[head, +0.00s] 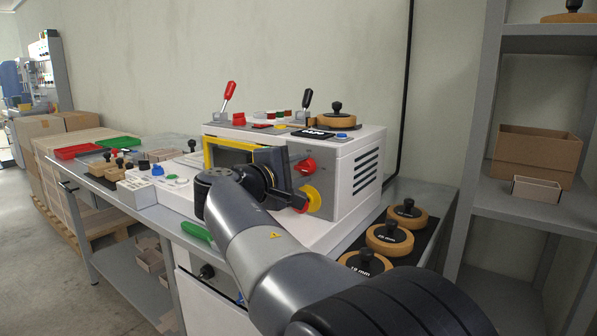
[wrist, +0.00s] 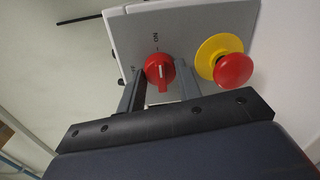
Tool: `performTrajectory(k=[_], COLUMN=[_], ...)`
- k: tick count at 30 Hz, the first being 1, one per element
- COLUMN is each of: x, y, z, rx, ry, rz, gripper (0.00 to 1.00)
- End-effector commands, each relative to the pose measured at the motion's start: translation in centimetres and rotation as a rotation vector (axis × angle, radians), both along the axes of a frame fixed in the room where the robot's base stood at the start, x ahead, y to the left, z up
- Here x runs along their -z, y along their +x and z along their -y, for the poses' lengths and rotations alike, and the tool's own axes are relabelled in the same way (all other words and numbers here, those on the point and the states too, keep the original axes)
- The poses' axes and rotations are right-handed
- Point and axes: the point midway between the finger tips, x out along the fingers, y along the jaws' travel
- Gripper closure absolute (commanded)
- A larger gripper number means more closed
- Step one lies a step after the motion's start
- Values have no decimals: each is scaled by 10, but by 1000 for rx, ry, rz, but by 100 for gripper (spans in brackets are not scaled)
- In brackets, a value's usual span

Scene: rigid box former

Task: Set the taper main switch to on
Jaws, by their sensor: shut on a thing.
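The taper main switch is a red rotary knob (wrist: 160,72) on the grey front panel of a white machine; the red knob also shows in the head view (head: 306,166). My gripper (wrist: 161,76) is shut on the knob, one finger at each side of it. A white bar mark on the knob runs nearly upright in the wrist view. An ON label (wrist: 155,42) stands above the knob there, and the mark lies about in line with it. Another label at the left is partly hidden by a finger.
A red emergency button on a yellow disc (wrist: 234,69) sits close beside the knob. The machine's top carries a red-handled lever (head: 229,92) and a black-handled lever (head: 307,99). Round wooden discs (head: 390,238) lie at the right. A grey shelf (head: 530,200) stands at far right.

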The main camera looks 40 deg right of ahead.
Motion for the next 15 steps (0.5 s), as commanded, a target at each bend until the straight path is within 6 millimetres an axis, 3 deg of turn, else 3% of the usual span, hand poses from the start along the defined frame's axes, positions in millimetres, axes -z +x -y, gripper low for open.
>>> performTrajectory(k=[5, 6, 13, 15], x=[1, 1, 0, 0], y=[0, 0, 0, 0], z=[0, 0, 0, 0], rx=[1, 1, 1, 0], ry=[2, 2, 1, 1], rz=[0, 0, 0, 0], gripper=[90, 66, 47, 45])
